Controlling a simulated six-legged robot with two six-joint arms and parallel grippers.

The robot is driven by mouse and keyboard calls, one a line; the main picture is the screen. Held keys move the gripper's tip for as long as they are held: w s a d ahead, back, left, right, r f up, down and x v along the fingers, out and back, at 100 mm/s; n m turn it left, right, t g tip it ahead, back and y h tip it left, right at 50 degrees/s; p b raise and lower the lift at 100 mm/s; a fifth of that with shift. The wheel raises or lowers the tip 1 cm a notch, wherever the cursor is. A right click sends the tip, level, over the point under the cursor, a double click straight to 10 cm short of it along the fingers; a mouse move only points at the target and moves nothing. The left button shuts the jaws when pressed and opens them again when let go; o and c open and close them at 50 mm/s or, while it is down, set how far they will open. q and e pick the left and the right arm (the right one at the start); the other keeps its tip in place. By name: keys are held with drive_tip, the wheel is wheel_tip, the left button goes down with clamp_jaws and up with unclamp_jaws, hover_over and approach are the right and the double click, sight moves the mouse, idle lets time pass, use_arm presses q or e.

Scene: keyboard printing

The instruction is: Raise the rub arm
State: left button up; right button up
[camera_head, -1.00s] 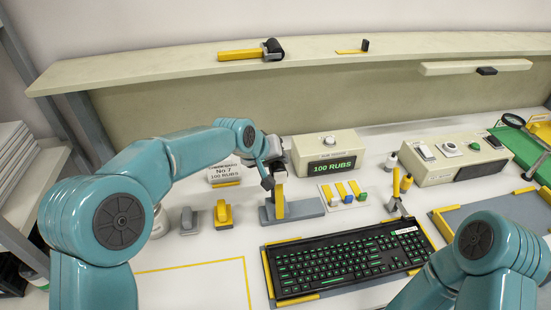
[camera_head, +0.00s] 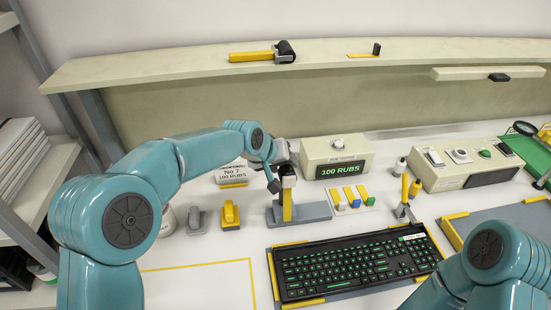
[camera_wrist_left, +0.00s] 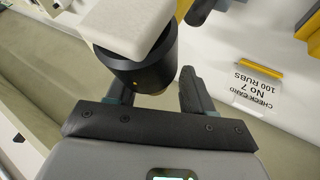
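In the left wrist view, a pale block-shaped arm with a black round head (camera_wrist_left: 145,72) fills the space just ahead of my left gripper (camera_wrist_left: 155,95). The fingers are apart, one on each side of the black head; a gap shows by the right finger. My right arm shows at lower right, but its gripper is out of view.
A counter box (camera_head: 337,157) reading "100 RUBS" stands behind the device. A check card (camera_head: 231,174) and grey and yellow blocks (camera_head: 230,215) are to the left. A shelf (camera_head: 190,67) runs overhead.

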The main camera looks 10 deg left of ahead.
use_arm(q)
drive_tip(key=b+v, duration=0.2)
drive_tip(key=v, duration=1.4)
drive_tip(key=shift+d, duration=0.1)
drive_tip(key=shift+s, duration=0.1)
